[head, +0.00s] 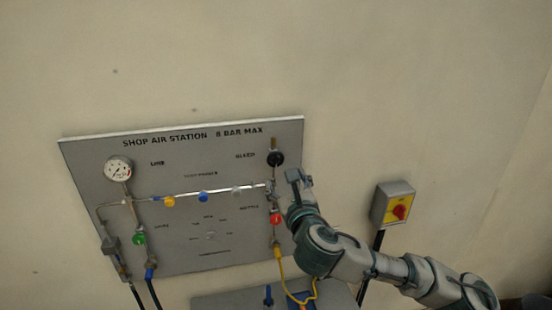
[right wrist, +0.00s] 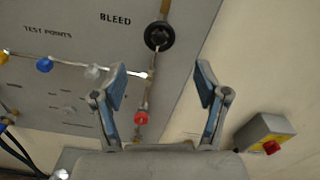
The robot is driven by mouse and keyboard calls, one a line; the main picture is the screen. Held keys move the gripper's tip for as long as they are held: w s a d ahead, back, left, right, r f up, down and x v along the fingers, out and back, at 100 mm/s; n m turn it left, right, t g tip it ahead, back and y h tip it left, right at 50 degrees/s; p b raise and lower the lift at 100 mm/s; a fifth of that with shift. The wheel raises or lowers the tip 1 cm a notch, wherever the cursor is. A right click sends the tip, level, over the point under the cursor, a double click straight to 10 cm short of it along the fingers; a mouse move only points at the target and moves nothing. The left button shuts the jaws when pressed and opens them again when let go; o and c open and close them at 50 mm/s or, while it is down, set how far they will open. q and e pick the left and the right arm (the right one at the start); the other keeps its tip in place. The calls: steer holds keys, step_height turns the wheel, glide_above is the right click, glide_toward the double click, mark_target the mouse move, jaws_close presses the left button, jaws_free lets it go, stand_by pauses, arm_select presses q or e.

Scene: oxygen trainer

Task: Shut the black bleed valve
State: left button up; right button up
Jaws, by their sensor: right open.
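The black bleed valve (head: 275,159) is a round black knob at the upper right of the grey panel (head: 85,190). In the right wrist view the black knob (right wrist: 159,36) sits beside the word BLEED, on a vertical pipe. My right gripper (head: 299,178) is in front of the panel's right edge, a little below and right of the knob in the head view. In the right wrist view its two fingers (right wrist: 160,82) are spread wide with nothing between them, and the knob shows beyond the fingertips. My left gripper is not in view.
A red knob (head: 275,218) is below the bleed valve, with a yellow hose (head: 282,265) under it. Yellow (head: 169,201), blue (head: 203,196) and green (head: 139,238) fittings and a gauge (head: 118,169) are further left. A yellow switch box (head: 393,204) with a red knob is on the wall at right.

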mark_target(276, 161)
steer(key=p+x, duration=0.1)
steer(key=x, duration=0.9)
steer(key=shift+w+a+p, duration=0.1)
steer(key=shift+a+p, duration=0.05)
steer(key=shift+p, duration=0.15)
steer(key=c, duration=1.2)
